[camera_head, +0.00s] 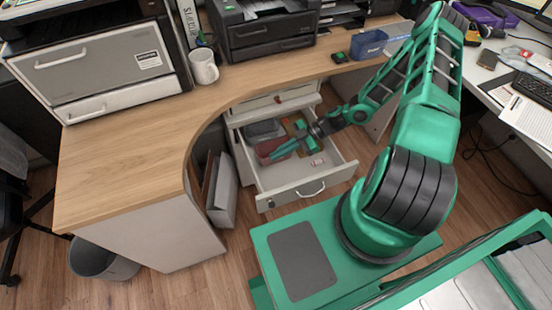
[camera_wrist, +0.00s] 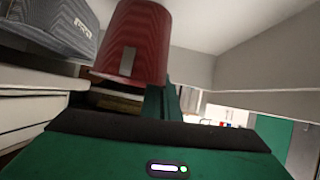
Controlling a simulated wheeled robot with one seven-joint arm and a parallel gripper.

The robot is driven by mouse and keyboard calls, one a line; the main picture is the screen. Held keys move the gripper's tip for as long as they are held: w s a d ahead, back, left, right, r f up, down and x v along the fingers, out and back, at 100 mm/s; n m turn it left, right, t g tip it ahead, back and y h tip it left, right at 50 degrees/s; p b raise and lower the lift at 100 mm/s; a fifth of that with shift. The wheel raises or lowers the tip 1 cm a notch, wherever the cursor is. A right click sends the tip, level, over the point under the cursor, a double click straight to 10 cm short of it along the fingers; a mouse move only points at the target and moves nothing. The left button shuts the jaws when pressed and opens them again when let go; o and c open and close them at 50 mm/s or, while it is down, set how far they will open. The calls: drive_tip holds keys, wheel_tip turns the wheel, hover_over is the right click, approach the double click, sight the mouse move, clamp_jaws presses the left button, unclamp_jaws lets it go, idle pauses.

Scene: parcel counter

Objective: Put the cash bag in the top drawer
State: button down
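The lower drawer (camera_head: 291,190) of the counter's cabinet is pulled out.
An orange and green item (camera_head: 293,124) and a small white and red item (camera_head: 317,162) lie in the open drawer. The wooden counter (camera_head: 140,125) curves close above. A mug (camera_head: 203,66), a printer (camera_head: 265,30) and a blue box (camera_head: 369,44) stand on it.

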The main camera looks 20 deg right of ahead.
sight(278, 169)
drive_tip(key=shift+f, duration=1.5)
drive_tip(key=c, duration=2)
unclamp_jaws()
